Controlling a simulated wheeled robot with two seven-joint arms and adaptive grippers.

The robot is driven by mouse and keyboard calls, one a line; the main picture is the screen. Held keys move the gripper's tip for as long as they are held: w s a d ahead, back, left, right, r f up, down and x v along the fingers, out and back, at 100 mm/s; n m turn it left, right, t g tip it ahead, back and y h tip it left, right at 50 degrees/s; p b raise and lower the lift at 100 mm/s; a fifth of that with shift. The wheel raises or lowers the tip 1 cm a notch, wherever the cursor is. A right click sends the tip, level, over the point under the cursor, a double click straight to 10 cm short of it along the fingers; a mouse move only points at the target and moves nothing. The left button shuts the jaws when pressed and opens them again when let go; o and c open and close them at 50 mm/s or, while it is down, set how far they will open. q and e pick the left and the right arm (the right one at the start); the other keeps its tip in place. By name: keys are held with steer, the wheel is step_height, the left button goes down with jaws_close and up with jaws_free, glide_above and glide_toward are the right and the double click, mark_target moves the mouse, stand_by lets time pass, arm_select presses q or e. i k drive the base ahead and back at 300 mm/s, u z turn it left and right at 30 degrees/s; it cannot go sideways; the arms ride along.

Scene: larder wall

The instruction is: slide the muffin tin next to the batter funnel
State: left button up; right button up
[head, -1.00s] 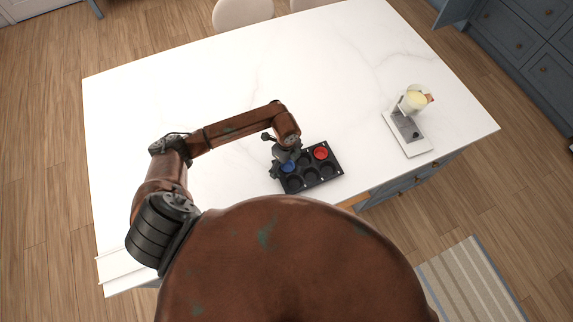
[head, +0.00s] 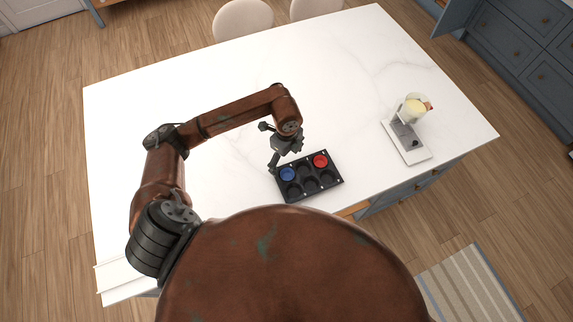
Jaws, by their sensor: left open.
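The muffin tin (head: 309,176) is black with two rows of cups and lies on the white worktop near its front edge. A blue cup liner (head: 288,174) sits in its back left cup and a red one (head: 320,161) in its back right cup. My left gripper (head: 278,163) is open at the tin's back left corner; whether it touches the tin I cannot tell. The batter funnel (head: 413,107), a clear vessel with pale yellow content, stands on a stand at the right of the worktop. My right gripper is out of view.
The funnel's white and grey stand (head: 416,156) reaches toward the front edge. The white marble worktop (head: 365,150) is bare between tin and stand. An open drawer edge (head: 353,210) shows below the front edge. Two chairs (head: 243,18) stand behind.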

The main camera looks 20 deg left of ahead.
mark_target(308, 181)
steer(key=k, duration=2)
